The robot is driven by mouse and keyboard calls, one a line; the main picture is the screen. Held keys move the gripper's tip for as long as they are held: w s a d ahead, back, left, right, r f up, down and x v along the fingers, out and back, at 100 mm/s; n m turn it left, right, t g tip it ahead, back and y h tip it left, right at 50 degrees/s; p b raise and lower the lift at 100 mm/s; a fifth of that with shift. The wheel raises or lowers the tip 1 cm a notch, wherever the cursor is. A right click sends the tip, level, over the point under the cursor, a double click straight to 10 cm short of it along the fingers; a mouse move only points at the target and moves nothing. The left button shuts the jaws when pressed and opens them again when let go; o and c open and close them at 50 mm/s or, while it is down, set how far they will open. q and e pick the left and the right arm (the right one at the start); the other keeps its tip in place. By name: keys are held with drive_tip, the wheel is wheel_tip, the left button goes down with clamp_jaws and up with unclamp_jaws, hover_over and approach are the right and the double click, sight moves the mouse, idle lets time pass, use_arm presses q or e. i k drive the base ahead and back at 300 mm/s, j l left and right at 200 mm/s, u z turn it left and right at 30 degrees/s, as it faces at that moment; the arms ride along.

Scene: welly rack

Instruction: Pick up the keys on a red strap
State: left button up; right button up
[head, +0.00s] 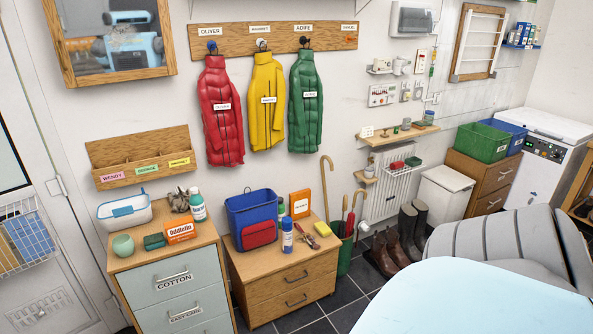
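A small red item with a metallic part (311,241) lies on top of the wooden two-drawer cabinet (285,268). It looks like the keys on a red strap, but it is too small to be sure. It lies near the cabinet's right side, between a blue bottle (287,236) and a yellow block (322,229). Neither of my grippers is in view.
A blue bag with a red pocket (253,218) and an orange box (301,203) share the cabinet top. A green stand (344,257) with a cane and umbrellas is close on the right. A pale blue surface (470,300) fills the lower right.

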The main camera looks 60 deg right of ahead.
sight(309, 238)
drive_tip(key=z, duration=1.95)
drive_tip(key=i+l+u, duration=0.1)
drive_tip(key=i+l, duration=0.2)
drive_tip(key=i+l+u, duration=0.1)
drive_tip(key=i+l, duration=0.2)
drive_tip(key=i+l+u, duration=0.15)
drive_tip(key=i+l, duration=0.15)
drive_tip(key=i+l+u, duration=0.1)
drive_tip(key=i+l, duration=0.15)
drive_tip(key=l, duration=0.15)
drive_tip(key=i+l+u, duration=0.1)
drive_tip(key=i+l, duration=0.15)
drive_tip(key=l, duration=0.15)
drive_tip(key=i+l+u, duration=0.1)
drive_tip(key=i+l, duration=0.15)
drive_tip(key=l, duration=0.15)
drive_tip(key=i+l+u, duration=0.15)
drive_tip(key=l, duration=0.25)
drive_tip(key=i+l+u, duration=0.1)
drive_tip(key=i+l, duration=0.2)
drive_tip(key=l, duration=0.15)
drive_tip(key=i+l+u, duration=0.1)
drive_tip(key=i+l, duration=0.4)
drive_tip(key=i, duration=0.1)
